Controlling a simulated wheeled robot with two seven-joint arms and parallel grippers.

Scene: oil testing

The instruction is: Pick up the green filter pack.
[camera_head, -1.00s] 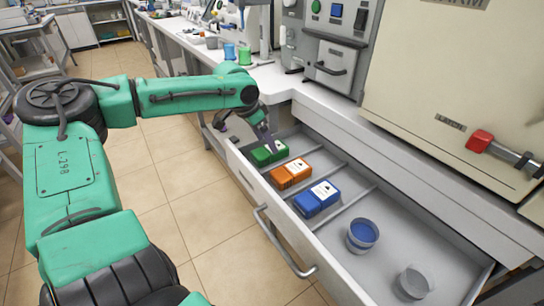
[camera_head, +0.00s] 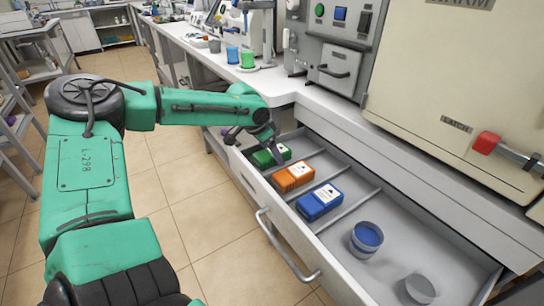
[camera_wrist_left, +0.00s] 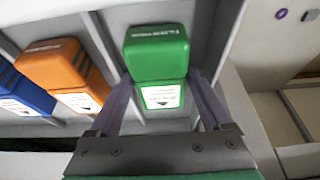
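The green filter pack (camera_head: 264,158) lies in the far-left compartment of the open drawer (camera_head: 334,258). It also shows in the left wrist view (camera_wrist_left: 157,55), with a white label on its near part. My left gripper (camera_head: 274,153) is down at the pack. In the left wrist view its two fingers (camera_wrist_left: 160,78) are apart, one on each side of the pack. I cannot tell whether they touch it. The arm partly covers the pack in the head view. My right gripper is out of view.
An orange pack (camera_head: 294,177) and a blue pack (camera_head: 319,202) lie in neighbouring compartments, separated by thin dividers. A cup with blue contents (camera_head: 366,238) and a clear cup (camera_head: 420,288) stand further right. The counter (camera_head: 345,121) edge runs behind the drawer.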

